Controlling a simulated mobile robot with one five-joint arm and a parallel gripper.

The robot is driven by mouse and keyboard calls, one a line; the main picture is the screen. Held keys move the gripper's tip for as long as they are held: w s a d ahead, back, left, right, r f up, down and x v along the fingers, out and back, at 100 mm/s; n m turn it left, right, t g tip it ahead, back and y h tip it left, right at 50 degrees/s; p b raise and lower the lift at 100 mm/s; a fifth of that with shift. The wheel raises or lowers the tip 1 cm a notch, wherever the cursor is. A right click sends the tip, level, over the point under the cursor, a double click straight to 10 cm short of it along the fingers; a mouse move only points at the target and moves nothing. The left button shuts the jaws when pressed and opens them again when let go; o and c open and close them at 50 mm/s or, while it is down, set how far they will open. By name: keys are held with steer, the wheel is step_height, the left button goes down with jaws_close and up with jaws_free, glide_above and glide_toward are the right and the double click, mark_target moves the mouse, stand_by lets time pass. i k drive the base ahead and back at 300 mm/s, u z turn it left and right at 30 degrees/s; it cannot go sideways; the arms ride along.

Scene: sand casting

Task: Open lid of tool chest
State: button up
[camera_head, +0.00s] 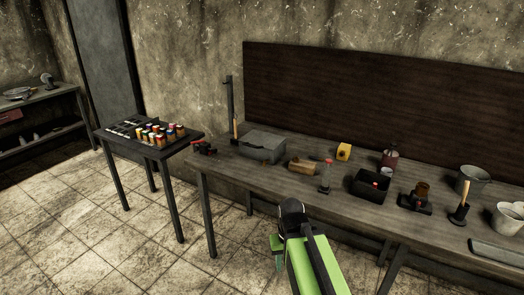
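A grey box with a flat, closed top, which looks like the tool chest (262,146), stands on the left part of the long workbench (225,168), near the back wall. My green arm reaches up from the bottom of the picture, in front of the bench. The dark end of the arm, where my gripper (292,210) seems to be, is in front of the bench's front edge and apart from the grey box. Its fingers cannot be made out, so I cannot tell whether they are open or shut.
A small table (118,138) with several coloured jars stands left. The tiled floor in front is clear.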

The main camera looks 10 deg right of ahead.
mark_target(261, 139)
steer(key=u, duration=0.15)
steer(key=i, duration=0.95)
steer(key=u, duration=1.9)
steer(key=i, duration=0.25)
steer(key=u, duration=0.25)
steer(key=k, duration=0.9)
steer(key=z, duration=0.15)
steer(key=i, duration=0.8)
